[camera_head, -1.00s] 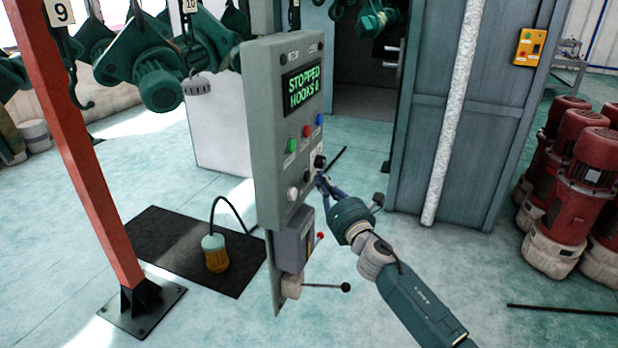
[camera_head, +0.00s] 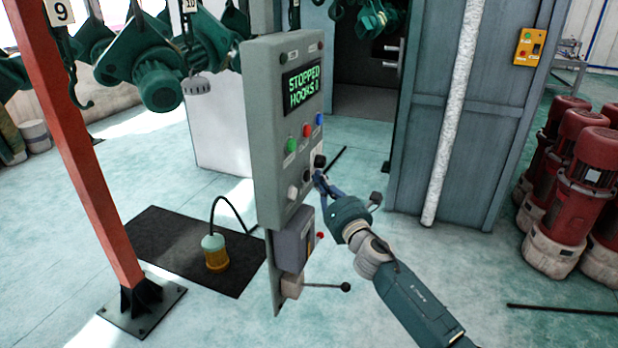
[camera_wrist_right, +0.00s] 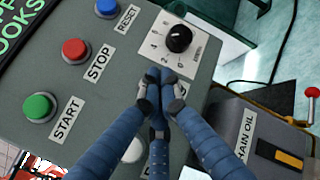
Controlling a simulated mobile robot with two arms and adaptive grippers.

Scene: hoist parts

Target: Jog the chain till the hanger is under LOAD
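The grey control panel (camera_head: 268,165) stands upright in the middle of the head view. Its display (camera_head: 301,86) reads STOPPED and HOOKS, with a last character that looks like 0. In the right wrist view it carries a green START button (camera_wrist_right: 39,107), a red STOP button (camera_wrist_right: 76,51), a blue RESET button (camera_wrist_right: 107,8) and a black dial (camera_wrist_right: 178,38). A pale button (camera_wrist_right: 133,150) is partly hidden. My right gripper (camera_wrist_right: 160,80) has its blue fingers together just below the dial, at the panel face; whether it touches a control is hidden. No LOAD sign shows.
Green hoists (camera_head: 160,80) hang at upper left near signs 9 and 10. A red post (camera_head: 85,150) stands at left. A lever (camera_head: 330,286) juts below the panel. Red motors (camera_head: 570,180) stand right.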

